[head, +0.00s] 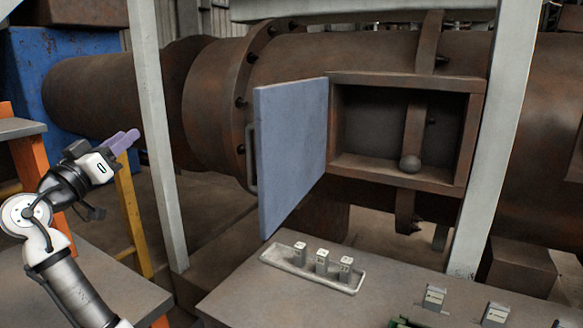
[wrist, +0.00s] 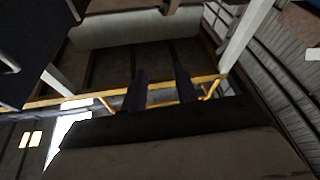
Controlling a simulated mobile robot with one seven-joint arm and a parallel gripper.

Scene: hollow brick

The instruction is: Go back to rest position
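My gripper (head: 126,141), with purple fingers, is at the left of the head view, raised in the air and away from the cabinet and the table. In the wrist view its two dark fingers (wrist: 160,74) stand apart with nothing between them, so it is open and empty. The rusty box cabinet (head: 478,130) has its blue door (head: 290,150) swung open to the left.
A pale tray (head: 345,285) with several small light blocks (head: 322,262) lies on the table (head: 250,290). Small grey blocks (head: 434,297) stand at the table's right. A white post (head: 158,130) and a yellow rail (head: 132,215) rise near my arm. A large rusty pipe (head: 110,95) runs behind.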

